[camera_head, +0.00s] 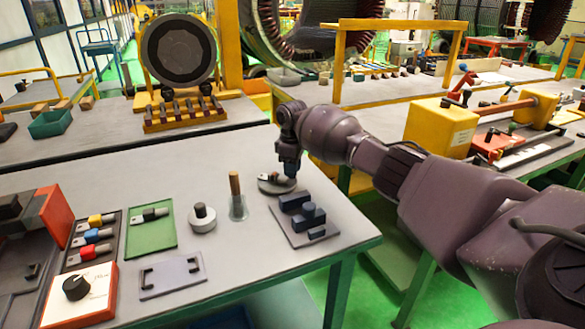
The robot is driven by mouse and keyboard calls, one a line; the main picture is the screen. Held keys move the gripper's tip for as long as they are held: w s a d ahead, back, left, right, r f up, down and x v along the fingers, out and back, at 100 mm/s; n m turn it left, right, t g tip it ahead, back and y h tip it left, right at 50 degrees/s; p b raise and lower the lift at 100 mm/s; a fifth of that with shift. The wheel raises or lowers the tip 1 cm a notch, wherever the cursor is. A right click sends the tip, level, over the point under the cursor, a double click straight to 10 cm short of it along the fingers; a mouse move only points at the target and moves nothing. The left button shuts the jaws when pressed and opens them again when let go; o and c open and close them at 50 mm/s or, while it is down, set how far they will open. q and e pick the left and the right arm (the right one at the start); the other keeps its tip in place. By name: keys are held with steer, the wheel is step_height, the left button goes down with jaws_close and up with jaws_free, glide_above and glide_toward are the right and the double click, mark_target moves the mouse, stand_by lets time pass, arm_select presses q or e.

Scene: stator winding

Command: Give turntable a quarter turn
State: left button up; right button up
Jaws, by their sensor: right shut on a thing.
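The turntable looks to be the low round grey disc (276,187) near the back right edge of the near table. A small dark part with a reddish spot sits on top of it. My right gripper (287,174) points down at the disc's right side, shut on a small part at its top. The fingers and the gripper body hide just what is held and some of the disc. My left gripper is out of view.
A dark block fixture (304,217) stands just in front of the disc. A clear cup with a brown rod (237,205) and a grey round weight (202,218) stand to the left. A green tray (151,229) lies farther left. The table's right edge (352,243) is close.

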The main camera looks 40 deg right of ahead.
steer(key=o, duration=0.7)
steer(key=shift+c, duration=0.2)
step_height(320, 180, up, 11)
steer(key=p, duration=0.1)
steer(key=shift+p, duration=0.4)
steer(key=shift+f, duration=0.1)
